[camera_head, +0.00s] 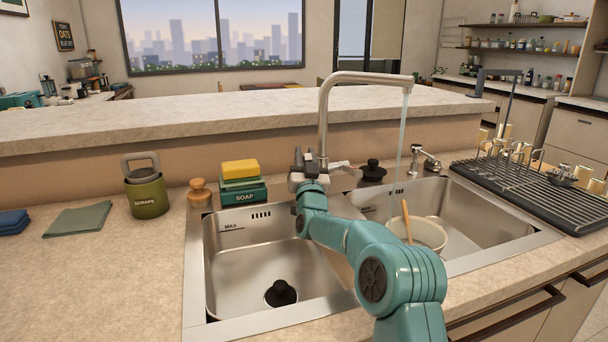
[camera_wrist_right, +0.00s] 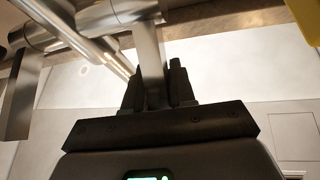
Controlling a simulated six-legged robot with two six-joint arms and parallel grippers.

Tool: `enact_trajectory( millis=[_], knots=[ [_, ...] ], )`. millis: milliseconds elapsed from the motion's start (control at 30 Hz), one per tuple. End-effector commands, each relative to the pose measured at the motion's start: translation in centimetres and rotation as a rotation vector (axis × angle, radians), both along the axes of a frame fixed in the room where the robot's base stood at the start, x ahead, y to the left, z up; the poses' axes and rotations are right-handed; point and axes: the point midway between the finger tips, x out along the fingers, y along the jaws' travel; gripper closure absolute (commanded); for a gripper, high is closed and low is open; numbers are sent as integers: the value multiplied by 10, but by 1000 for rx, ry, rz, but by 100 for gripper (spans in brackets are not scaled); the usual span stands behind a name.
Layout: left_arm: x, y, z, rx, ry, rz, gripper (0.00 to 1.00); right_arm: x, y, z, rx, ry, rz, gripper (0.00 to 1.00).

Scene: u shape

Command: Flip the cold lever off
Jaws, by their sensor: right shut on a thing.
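A tall metal faucet (camera_head: 323,115) stands behind the double sink, and a stream of water (camera_head: 402,135) falls from its spout. My right gripper (camera_head: 303,163) is at the left side of the faucet base. In the right wrist view, my right gripper (camera_wrist_right: 156,85) is shut on a flat metal lever (camera_wrist_right: 150,50) that runs between its fingers. A second metal lever (camera_head: 342,166) shows right of the faucet base; it also shows in the right wrist view (camera_wrist_right: 20,95). No hot or cold marking is readable. My left gripper is not in view.
The left basin (camera_head: 245,255) holds a black plug (camera_head: 281,293). The right basin holds a pot (camera_head: 430,234) under the stream. A soap box with sponges (camera_head: 243,191) stands left of my gripper. A raised ledge (camera_head: 230,113) runs behind the faucet.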

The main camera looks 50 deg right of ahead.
Motion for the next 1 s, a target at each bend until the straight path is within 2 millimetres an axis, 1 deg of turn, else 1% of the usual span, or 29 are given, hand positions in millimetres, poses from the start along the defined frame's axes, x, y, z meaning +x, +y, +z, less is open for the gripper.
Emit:
enact_trajectory(
  millis=[33,100,500,533,567,867,1000],
  knots=[
    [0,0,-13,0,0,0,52,-2,1,-3,-13,-21,-1,100],
    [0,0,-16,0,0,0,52,-3,1,-1,-20,-34,-1,100],
    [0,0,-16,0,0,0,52,-4,1,3,-24,-43,-2,100],
    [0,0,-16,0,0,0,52,-3,1,3,-24,-43,-2,66],
    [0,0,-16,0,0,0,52,-3,1,3,-24,-42,-2,56],
    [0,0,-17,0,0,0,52,-3,2,0,-21,-38,0,55],
    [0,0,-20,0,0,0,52,-10,8,-6,-20,-37,0,55]
  ],
)
